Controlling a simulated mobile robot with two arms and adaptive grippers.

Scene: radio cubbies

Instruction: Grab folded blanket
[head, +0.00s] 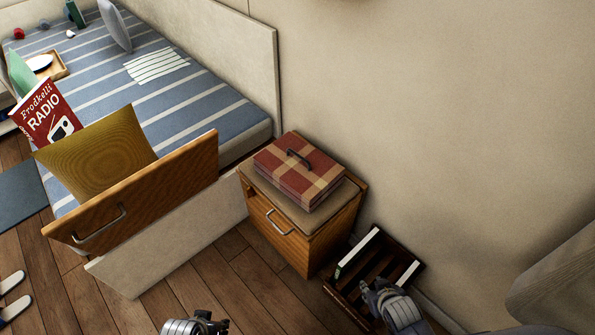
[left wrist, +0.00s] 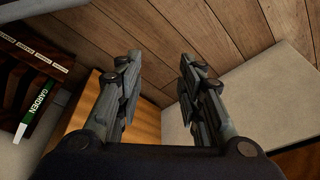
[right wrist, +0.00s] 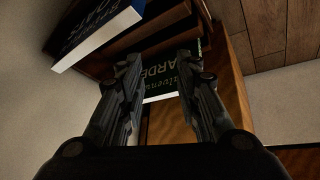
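The folded blanket (head: 298,172) is red and tan plaid with a dark handle on top. It lies flat on the small wooden nightstand (head: 270,232) in the head view. My right gripper (head: 372,290) is below and right of the nightstand in that view, by the dark crate, apart from the blanket. Its fingers are spread in the right wrist view (right wrist: 159,62), with nothing held between them. My left gripper (head: 205,318) is only partly in the head view, at the bottom edge. Its fingers are apart and empty in the left wrist view (left wrist: 159,65). Neither wrist view shows the blanket.
A dark slatted crate (head: 405,262) with books stands on the floor right of the nightstand, by the wall. A striped bed (head: 195,98) is at upper left. Wooden floor shows left of the nightstand.

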